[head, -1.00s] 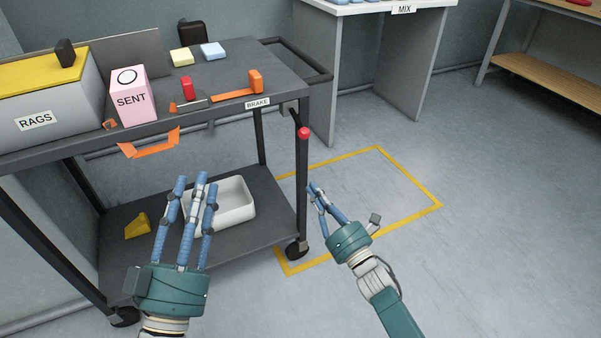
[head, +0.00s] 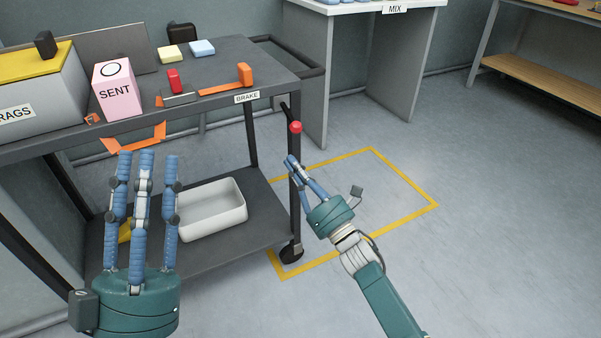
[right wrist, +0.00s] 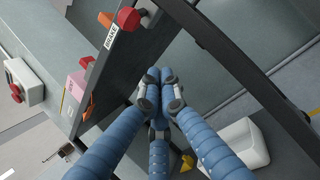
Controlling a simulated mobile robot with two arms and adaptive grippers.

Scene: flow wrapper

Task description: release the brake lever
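The brake lever (head: 295,127) is a dark bar with a red ball knob. It hangs at the cart's front right corner, beside the BRAKE label (head: 247,97). In the right wrist view its red knob (right wrist: 128,18) is at the top, left of centre. My right gripper (head: 290,159) is just below the knob, in front of the cart's leg, and apart from the knob. Its fingertips come together with nothing seen between them, also in the right wrist view (right wrist: 159,80). My left gripper (head: 147,156) is open and empty in front of the lower shelf, its fingers pointing up.
The cart top (head: 225,62) holds the SENT box (head: 115,90), RAGS box (head: 20,105), a red-handled item (head: 174,80) and an orange block (head: 245,74). A white bin (head: 210,208) stands on the lower shelf. Yellow-taped floor (head: 372,150) to the right is clear.

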